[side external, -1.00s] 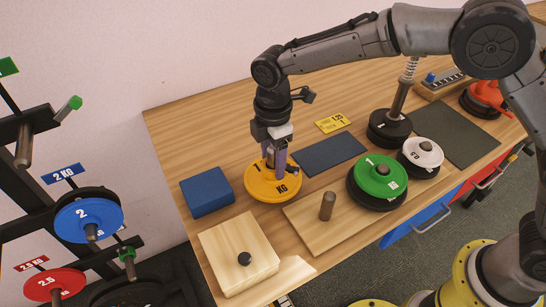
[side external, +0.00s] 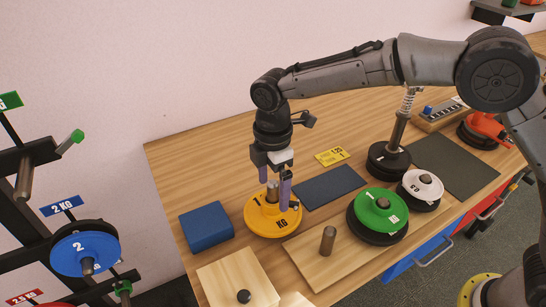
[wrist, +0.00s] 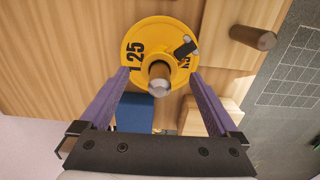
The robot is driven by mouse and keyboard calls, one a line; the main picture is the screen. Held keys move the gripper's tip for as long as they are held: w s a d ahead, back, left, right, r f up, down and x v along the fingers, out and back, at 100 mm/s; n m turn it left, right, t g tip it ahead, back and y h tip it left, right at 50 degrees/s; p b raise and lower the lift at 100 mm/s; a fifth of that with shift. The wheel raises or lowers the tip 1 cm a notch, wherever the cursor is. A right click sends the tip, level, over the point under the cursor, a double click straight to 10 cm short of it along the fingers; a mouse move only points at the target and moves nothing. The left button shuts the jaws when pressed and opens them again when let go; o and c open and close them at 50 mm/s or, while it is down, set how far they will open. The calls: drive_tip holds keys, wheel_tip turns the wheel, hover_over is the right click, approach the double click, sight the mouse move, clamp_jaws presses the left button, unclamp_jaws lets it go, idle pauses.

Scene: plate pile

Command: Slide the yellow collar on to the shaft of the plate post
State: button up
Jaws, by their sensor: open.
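The plate post's grey shaft (side external: 273,189) stands upright through the yellow 1.25 KG plate (side external: 259,227); its tip (wrist: 158,88) shows in the wrist view. The yellow collar (side external: 269,206) appears to sit low around the shaft on the plate, but its edge blends with the plate's yellow. A black screw with a pale end (wrist: 186,46) sticks out beside the shaft. My gripper (side external: 274,188) is open above the plate, its purple fingers on either side of the shaft. In the wrist view, a gap shows between each finger and the shaft.
A blue block (side external: 206,227) lies left of the plate. A wooden block with a black knob (side external: 244,296) is in front. A board with a short peg (side external: 328,240) and the green plate (side external: 378,212) is to the right. A dark mat (side external: 330,186) lies flat behind.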

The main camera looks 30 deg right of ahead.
wheel_tip(320, 180, up, 11)
idle(0.3)
drive_tip(key=shift+d, duration=0.1)
drive_tip(key=s+d+r+m+t, duration=0.2)
drive_tip(key=d+r, duration=0.7)
drive_tip(key=r, duration=0.1)
drive_tip(key=s+d+r+m+t, duration=0.1)
drive_tip(key=s+d+r+m, duration=0.2)
drive_tip(key=s+d, duration=0.55)
drive_tip(key=s+d+f+m+t, duration=0.2)
drive_tip(key=s+d+f+m, duration=0.2)
drive_tip(key=s+d+m, duration=0.5)
drive_tip(key=s+f+m, duration=0.4)
drive_tip(key=s+f, duration=0.3)
drive_tip(key=f, duration=0.1)
drive_tip(key=shift+a+t, duration=0.3)
drive_tip(key=shift+a, duration=0.05)
